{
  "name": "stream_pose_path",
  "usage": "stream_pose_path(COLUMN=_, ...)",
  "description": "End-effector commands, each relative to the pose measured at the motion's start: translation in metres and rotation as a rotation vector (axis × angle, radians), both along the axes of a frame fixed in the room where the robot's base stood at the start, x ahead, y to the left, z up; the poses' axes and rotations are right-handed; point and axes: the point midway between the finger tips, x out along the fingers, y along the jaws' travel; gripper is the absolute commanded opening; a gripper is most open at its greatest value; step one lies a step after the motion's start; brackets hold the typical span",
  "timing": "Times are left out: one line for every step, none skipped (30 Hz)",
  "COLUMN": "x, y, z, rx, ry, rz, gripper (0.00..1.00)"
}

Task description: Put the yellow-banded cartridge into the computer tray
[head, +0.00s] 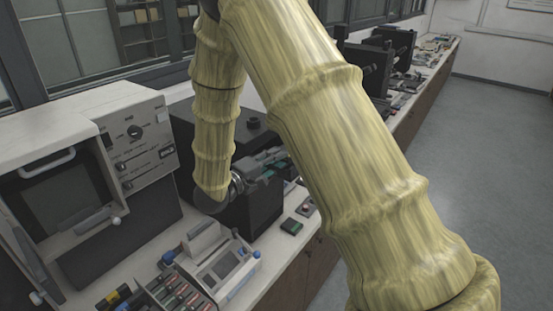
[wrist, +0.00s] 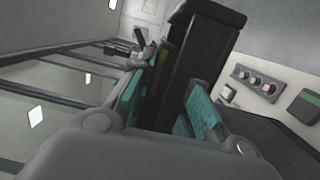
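My gripper (head: 272,163) is beside the large black box on the bench, under my bent arm. The computer (head: 140,140) is the pale cabinet at left. I cannot clearly identify its tray.
A rack of several dark cartridges (head: 178,294) with red and green marks stands at the bottom. A pale device with blue knobs (head: 222,266) is beside it. The black box (head: 255,205) stands behind. A green-topped piece (head: 291,227) is near the bench edge. The floor at right is clear.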

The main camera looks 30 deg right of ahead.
Motion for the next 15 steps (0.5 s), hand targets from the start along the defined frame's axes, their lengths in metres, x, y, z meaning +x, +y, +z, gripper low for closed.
stream_pose_path(x=-0.002, y=0.001, z=-0.005, rx=0.008, ry=0.009, rz=0.001, gripper=0.27)
stream_pose_path(x=-0.002, y=0.001, z=-0.003, rx=0.008, ry=0.009, rz=0.001, gripper=0.27)
stream_pose_path(x=-0.002, y=0.001, z=0.000, rx=0.008, ry=0.009, rz=0.001, gripper=0.27)
stream_pose_path(x=-0.002, y=0.001, z=0.003, rx=0.007, ry=0.009, rz=0.001, gripper=0.27)
stream_pose_path(x=-0.002, y=0.002, z=0.006, rx=0.007, ry=0.008, rz=0.002, gripper=0.27)
stream_pose_path(x=-0.003, y=0.010, z=0.002, rx=0.006, ry=0.008, rz=0.004, gripper=0.27)
stream_pose_path(x=-0.004, y=0.016, z=0.002, rx=0.006, ry=0.007, rz=0.005, gripper=0.27)
stream_pose_path(x=-0.005, y=0.021, z=0.002, rx=0.006, ry=0.007, rz=0.005, gripper=0.27)
stream_pose_path(x=-0.007, y=0.028, z=0.002, rx=0.005, ry=0.005, rz=0.004, gripper=0.27)
stream_pose_path(x=-0.009, y=0.033, z=0.002, rx=0.004, ry=0.005, rz=0.004, gripper=0.27)
stream_pose_path(x=-0.010, y=0.038, z=0.003, rx=0.004, ry=0.004, rz=0.003, gripper=0.27)
stream_pose_path(x=-0.012, y=0.046, z=0.003, rx=0.003, ry=0.004, rz=0.002, gripper=0.27)
stream_pose_path(x=-0.013, y=0.051, z=0.004, rx=0.002, ry=0.004, rz=0.003, gripper=0.27)
stream_pose_path(x=-0.015, y=0.056, z=0.003, rx=0.002, ry=0.004, rz=0.003, gripper=0.27)
stream_pose_path(x=-0.017, y=0.064, z=0.003, rx=0.003, ry=0.005, rz=0.003, gripper=0.27)
